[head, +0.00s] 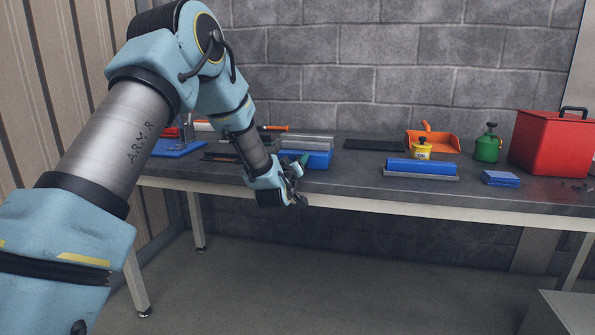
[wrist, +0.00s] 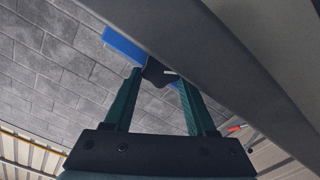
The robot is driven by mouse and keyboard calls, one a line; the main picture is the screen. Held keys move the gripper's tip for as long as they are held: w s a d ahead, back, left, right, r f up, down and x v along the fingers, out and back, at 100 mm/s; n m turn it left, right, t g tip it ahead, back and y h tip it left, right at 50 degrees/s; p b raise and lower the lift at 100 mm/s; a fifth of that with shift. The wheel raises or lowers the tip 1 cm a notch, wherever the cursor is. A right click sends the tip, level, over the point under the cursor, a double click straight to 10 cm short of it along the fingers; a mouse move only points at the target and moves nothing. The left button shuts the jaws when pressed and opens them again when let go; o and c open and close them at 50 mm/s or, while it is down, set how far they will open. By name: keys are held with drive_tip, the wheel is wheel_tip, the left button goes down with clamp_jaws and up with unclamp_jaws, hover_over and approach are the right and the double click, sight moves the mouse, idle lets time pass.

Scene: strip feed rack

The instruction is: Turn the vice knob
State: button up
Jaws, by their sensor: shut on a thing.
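The vice is most likely the blue block with grey bars (head: 318,160) on the bench in the head view, partly behind my wrist. Its blue body (wrist: 125,47) shows at the upper left in the wrist view. A dark knob (wrist: 157,71) with a small pale mark sits in front of the blue body, between the tips of my two green fingers. My gripper (wrist: 160,80) is shut on this knob. In the head view my gripper (head: 298,172) is at the bench's front edge, and the knob cannot be made out there.
On the grey bench (head: 350,180) stand a blue roll on a grey base (head: 422,167), a blue block (head: 500,179), a yellow tub (head: 422,152), an orange dustpan (head: 432,138), a green can (head: 487,148) and a red box (head: 550,145).

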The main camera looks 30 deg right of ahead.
drive_tip(key=shift+n+b, duration=0.4)
drive_tip(key=shift+n, duration=0.2)
drive_tip(key=o, duration=1.4)
drive_tip(key=shift+c, duration=0.2)
drive_tip(key=b+v, duration=0.1)
drive_tip(key=v, duration=0.9)
drive_tip(key=shift+s+a+b, duration=0.25)
drive_tip(key=shift+a+b, duration=0.1)
drive_tip(key=shift+b, duration=0.05)
